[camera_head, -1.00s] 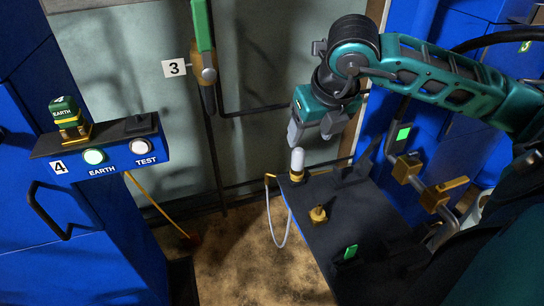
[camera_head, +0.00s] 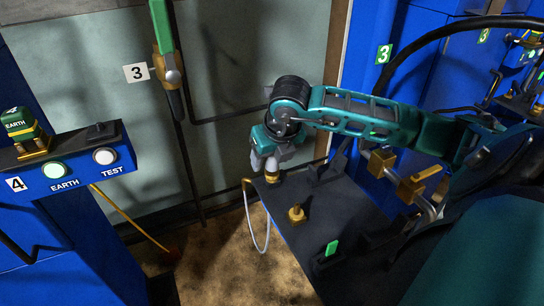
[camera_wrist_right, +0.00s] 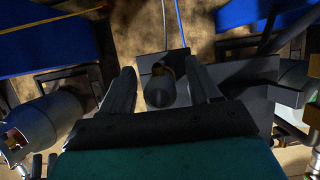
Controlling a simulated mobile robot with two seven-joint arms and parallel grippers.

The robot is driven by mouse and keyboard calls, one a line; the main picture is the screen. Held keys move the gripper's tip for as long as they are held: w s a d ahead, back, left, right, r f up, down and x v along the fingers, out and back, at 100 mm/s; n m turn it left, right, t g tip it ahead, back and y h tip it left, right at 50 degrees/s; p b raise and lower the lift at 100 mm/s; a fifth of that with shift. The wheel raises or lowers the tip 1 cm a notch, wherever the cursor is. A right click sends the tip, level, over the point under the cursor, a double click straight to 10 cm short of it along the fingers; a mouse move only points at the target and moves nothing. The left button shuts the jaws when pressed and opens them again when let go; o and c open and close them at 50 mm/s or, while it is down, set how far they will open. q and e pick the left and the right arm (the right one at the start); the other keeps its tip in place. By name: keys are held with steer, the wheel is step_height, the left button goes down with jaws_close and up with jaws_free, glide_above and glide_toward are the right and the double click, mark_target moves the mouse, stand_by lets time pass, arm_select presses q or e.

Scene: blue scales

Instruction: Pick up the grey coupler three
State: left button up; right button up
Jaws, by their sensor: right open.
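The grey coupler (camera_wrist_right: 160,90) stands on a dark shelf (camera_head: 352,212). My right gripper (camera_wrist_right: 158,74) is open, with a finger on each side of the coupler and visible gaps. No number can be read on the coupler. My left gripper does not show.
A brass knob (camera_head: 297,214) and a green piece (camera_head: 331,248) sit nearer on the shelf. A pale cable loop (camera_head: 257,232) hangs off its left edge. Brass clamps (camera_head: 415,186) are at right. A blue EARTH/TEST box (camera_head: 75,168) stands left, with open floor between.

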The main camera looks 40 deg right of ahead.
steer(key=shift+f, duration=0.1)
steer(key=c, duration=1.1)
